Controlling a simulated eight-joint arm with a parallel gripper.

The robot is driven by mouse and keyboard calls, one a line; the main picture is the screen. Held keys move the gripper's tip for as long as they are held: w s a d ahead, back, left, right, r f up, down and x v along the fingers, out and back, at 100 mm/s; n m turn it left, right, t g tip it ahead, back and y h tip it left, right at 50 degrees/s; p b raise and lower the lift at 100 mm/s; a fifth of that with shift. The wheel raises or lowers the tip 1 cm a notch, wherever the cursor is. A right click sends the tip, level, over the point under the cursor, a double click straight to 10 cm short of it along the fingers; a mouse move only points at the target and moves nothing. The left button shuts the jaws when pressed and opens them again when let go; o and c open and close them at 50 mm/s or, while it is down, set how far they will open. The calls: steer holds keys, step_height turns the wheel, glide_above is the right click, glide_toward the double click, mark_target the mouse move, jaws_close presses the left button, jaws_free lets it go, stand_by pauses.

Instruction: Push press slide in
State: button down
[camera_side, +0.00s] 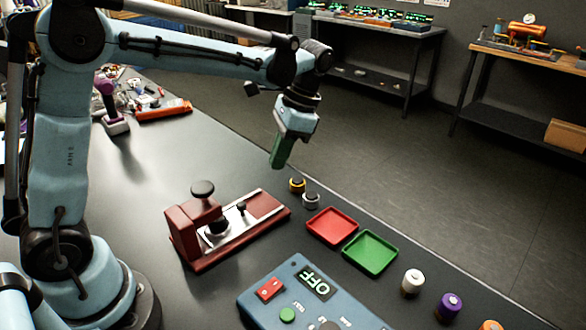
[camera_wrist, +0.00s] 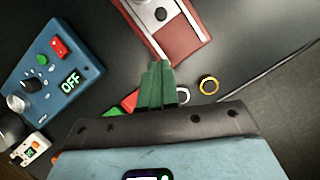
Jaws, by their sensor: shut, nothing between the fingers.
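The press (camera_side: 185,235) is a dark red block and base with a black-topped plunger (camera_side: 203,188). Its silver slide (camera_side: 232,228) lies along the base, with a small black knob (camera_side: 241,208) standing on it. The slide sticks out of the press block toward the right. In the wrist view, the red base (camera_wrist: 180,42) and the slide's knob (camera_wrist: 161,14) show at the top; the press block is out of that view. My gripper (camera_side: 277,163) has green fingers, shut and empty, in the air beyond the base's far end. The fingers (camera_wrist: 158,68) also point toward the base in the wrist view.
A red tray (camera_side: 331,227) and a green tray (camera_side: 370,252) lie to the right. A blue control box (camera_side: 305,295) showing OFF sits in front. Bench left of the press is clear.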

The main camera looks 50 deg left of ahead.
mark_target(241, 203)
steer(key=c, duration=1.8)
jaws_free()
steer(key=shift+w+d+r, duration=0.1)
steer(key=shift+r, duration=0.2)
steer(key=shift+c, duration=0.2)
steer(key=shift+o, duration=1.1)
steer(key=shift+r, duration=0.15)
steer(key=shift+o, duration=1.3)
steer(key=shift+s+a+r, duration=0.2)
steer(key=shift+s+a, duration=0.05)
steer(key=shift+a, duration=0.05)
steer(key=o, duration=0.4)
steer(key=s+a+t+h, duration=0.1)
steer(key=s+a+t, duration=0.2)
steer(key=s, duration=0.3)
steer(key=shift+s+a+r+n+t+h, duration=0.3)
steer(key=shift+s+a+r+n+h, duration=0.1)
steer(key=shift+a, duration=0.2)
steer(key=shift+f, duration=6.05)
jaws_close()
